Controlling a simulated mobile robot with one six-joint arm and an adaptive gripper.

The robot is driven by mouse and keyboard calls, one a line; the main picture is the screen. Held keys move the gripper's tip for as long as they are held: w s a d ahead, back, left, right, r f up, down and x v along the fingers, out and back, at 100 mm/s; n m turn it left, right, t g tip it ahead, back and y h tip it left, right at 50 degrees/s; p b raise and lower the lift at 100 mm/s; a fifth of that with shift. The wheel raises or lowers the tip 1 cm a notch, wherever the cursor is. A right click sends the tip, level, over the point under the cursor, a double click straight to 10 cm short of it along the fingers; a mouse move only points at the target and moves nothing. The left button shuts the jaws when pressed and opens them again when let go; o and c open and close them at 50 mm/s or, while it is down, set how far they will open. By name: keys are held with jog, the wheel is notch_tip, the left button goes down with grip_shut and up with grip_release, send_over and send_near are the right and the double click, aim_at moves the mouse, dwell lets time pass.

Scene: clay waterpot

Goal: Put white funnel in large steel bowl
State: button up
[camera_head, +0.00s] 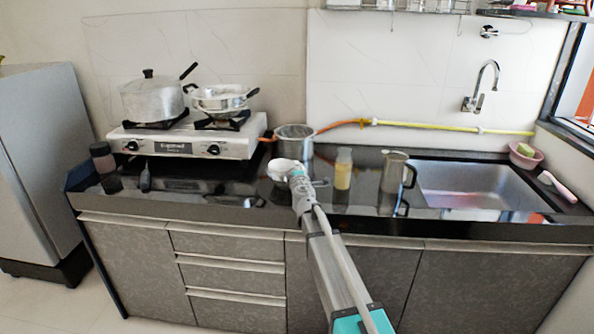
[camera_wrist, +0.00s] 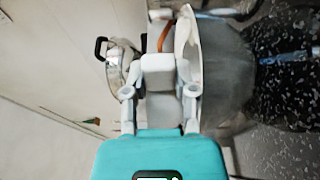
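My gripper (camera_head: 297,174) reaches over the counter's front middle, its fingers drawn together. The white funnel (camera_head: 282,169) is at its tip, held above the counter. In the wrist view the fingers (camera_wrist: 160,75) meet at the funnel's pale curved rim (camera_wrist: 186,35); the finger contact itself is partly hidden. A large steel bowl (camera_head: 294,133), deep and open-topped, stands on the counter behind the funnel, right of the stove. The funnel is outside the bowl.
A stove (camera_head: 185,137) with a lidded pot (camera_head: 150,100) and a pan (camera_head: 221,100) stands at left. A yellow bottle (camera_head: 343,170) and a steel jug (camera_head: 393,172) stand right of my gripper, before the sink (camera_head: 470,183). An orange hose (camera_head: 340,125) runs behind the bowl.

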jog(key=shift+w+r+p, duration=0.1)
jog(key=shift+r+p, duration=0.1)
jog(key=shift+p, duration=0.1)
jog(key=s, duration=0.4)
jog(key=s+d, duration=0.1)
jog(key=s, duration=0.3)
jog(key=s+d, duration=0.1)
jog(key=s, duration=0.2)
jog(key=shift+s+d+f, duration=0.1)
jog(key=shift+s, duration=0.3)
